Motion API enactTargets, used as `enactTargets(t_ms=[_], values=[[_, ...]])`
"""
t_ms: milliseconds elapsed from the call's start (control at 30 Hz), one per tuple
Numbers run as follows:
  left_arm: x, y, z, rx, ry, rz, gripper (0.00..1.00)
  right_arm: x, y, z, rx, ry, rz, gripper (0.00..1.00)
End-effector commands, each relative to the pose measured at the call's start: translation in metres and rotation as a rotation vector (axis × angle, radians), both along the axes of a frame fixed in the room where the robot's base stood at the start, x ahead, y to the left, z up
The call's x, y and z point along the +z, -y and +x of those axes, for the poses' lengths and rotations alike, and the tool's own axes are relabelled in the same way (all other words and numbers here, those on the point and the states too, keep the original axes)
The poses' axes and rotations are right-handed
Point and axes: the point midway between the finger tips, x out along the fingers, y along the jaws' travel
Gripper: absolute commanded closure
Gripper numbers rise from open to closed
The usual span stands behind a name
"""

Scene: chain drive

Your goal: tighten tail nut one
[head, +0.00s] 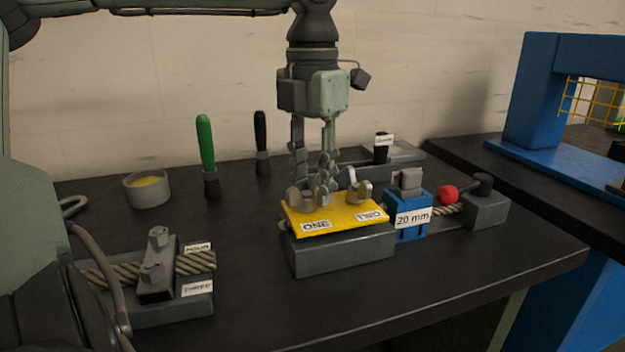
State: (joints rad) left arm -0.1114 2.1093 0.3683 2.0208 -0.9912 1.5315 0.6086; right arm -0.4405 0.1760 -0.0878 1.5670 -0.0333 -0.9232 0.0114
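A yellow plate (347,216) lies on a grey block, with labels ONE and TWO on its front. Tail nut one (293,198), a grey metal winged nut, sits above the ONE label and is partly hidden by my gripper. My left gripper (314,190) points straight down from above, its fingertips at nut one. I cannot tell whether the fingers are closed on it. A similar winged nut (361,190) stands by the TWO label, apart from the gripper. My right gripper is not in view.
A blue block (408,215) labelled 20 mm stands right of the plate, near a red ball (447,195) and a rope. A rope clamp (157,270) with two more labels is at front left. A cup (147,190) and green-handled (205,145) and black-handled (261,135) tools stand behind.

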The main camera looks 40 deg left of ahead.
Motion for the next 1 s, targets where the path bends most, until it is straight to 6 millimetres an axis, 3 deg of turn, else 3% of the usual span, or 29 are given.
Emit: enactTargets(t_ms=[233, 500, 1000], values=[[-0.0015, -0.0001, -0.0001, 0.0, 0.0, 0.0, 0.71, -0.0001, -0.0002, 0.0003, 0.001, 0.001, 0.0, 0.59], [-0.0013, -0.0002, -0.0001, 0.0, 0.0, 0.001, 1.0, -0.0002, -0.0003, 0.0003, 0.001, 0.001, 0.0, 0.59], [-0.0012, 0.0015, -0.0001, -0.127, -0.001, 0.002, 1.0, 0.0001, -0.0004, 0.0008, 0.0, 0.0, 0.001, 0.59]])
